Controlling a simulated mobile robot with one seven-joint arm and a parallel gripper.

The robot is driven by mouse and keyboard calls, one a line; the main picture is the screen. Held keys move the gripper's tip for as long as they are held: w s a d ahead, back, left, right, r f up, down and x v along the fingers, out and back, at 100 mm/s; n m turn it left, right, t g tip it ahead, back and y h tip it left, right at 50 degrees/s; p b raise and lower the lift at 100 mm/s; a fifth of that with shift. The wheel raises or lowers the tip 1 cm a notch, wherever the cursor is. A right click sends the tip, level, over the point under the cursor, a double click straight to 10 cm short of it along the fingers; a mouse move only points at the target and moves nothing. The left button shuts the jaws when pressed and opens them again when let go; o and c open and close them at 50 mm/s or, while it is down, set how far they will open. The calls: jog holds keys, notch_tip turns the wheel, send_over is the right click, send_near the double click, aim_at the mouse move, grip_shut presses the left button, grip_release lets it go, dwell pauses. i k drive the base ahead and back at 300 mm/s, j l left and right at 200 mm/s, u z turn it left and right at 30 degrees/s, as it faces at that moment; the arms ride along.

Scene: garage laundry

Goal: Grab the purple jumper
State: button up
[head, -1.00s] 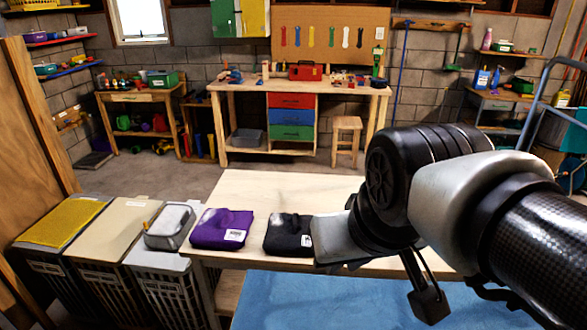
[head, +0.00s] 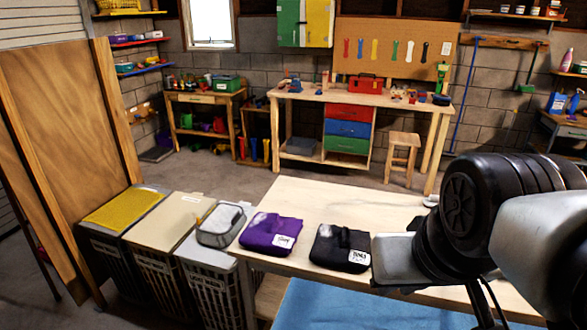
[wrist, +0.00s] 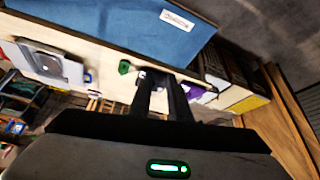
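The purple jumper (head: 271,231) lies folded on the light wooden table, with a white label at its front right corner. In the wrist view the purple jumper (wrist: 193,90) shows only as a small patch just right of my fingers. My gripper (wrist: 161,78) has two black fingers with a gap between them and nothing visibly held. It is well away from the purple jumper. In the head view my arm is at the right, and my fingertips cannot be made out there.
A folded black jumper (head: 341,247) lies right of the purple one, nearer my arm. A grey mesh-topped pouch (head: 223,224) sits on a hamper at its left. More hampers, one with a yellow top (head: 124,208), stand further left. A blue surface (head: 345,308) lies in front.

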aim_at(265, 230)
jog(key=i+j+z, duration=0.1)
jog(key=j+z, duration=0.15)
jog(key=z, duration=0.2)
jog(key=i+j+z, duration=0.1)
jog(key=j+z, duration=0.65)
jog(key=j, duration=0.65)
jog(key=j+z, duration=0.1)
jog(key=j, duration=1.7)
